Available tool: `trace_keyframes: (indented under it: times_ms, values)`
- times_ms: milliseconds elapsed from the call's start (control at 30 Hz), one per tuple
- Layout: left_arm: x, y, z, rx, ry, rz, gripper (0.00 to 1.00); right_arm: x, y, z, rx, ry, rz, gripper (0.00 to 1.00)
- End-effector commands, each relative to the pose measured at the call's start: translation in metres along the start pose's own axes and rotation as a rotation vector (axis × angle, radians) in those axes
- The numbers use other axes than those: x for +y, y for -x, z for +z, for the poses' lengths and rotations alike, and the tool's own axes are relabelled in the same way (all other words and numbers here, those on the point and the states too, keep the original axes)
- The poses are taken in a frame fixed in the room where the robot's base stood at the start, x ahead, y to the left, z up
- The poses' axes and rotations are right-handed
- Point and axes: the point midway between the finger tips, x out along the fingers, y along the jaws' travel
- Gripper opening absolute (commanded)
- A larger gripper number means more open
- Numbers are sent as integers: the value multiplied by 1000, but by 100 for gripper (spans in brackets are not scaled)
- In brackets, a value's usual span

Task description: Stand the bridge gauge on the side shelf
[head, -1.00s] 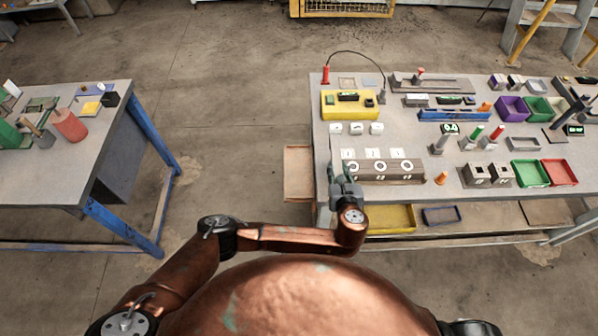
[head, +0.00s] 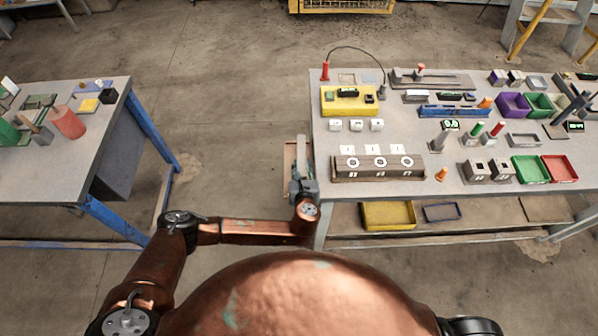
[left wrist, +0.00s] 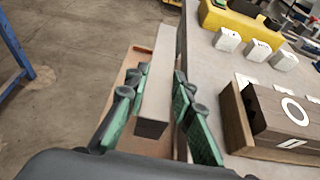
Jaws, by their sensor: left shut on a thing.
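My left gripper (head: 301,178) is shut on a long, narrow grey bar, which I take to be the bridge gauge (head: 303,152). In the left wrist view the gauge (left wrist: 158,85) sits between the green-padded fingers (left wrist: 152,108), with its dark end face towards the camera. The side shelf (head: 289,158) is a brown board beside the bench's left edge. The gripper and gauge are over it and cover much of it. The shelf also shows in the left wrist view (left wrist: 128,68). I cannot tell the gap between gauge and shelf. My right gripper is not in view.
The bench edge is close to the right of the gripper. On the bench, the long hollow brick (head: 378,170) with round marks stands nearest, with small white blocks (head: 356,125) and a yellow box (head: 348,101) behind. Clear floor lies left, before another table (head: 60,165).

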Motion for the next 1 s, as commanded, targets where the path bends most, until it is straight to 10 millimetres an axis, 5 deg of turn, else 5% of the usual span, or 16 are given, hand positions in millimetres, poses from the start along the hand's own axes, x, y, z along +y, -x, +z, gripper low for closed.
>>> trace_keyframes:
  times_ms: [233, 533, 567, 800, 1000]
  values:
    - [9, -18, -32, -1, -3, 1, 0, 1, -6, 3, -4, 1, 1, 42]
    - [9, -20, -37, -1, -2, 1, 0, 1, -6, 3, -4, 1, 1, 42]
    - [9, -20, -38, 2, -2, 2, 25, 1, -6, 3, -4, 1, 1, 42]
    - [10, -20, -38, 2, -2, 2, 40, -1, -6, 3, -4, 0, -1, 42]
    - [10, -20, -38, 1, -2, 2, 40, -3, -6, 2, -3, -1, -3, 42]
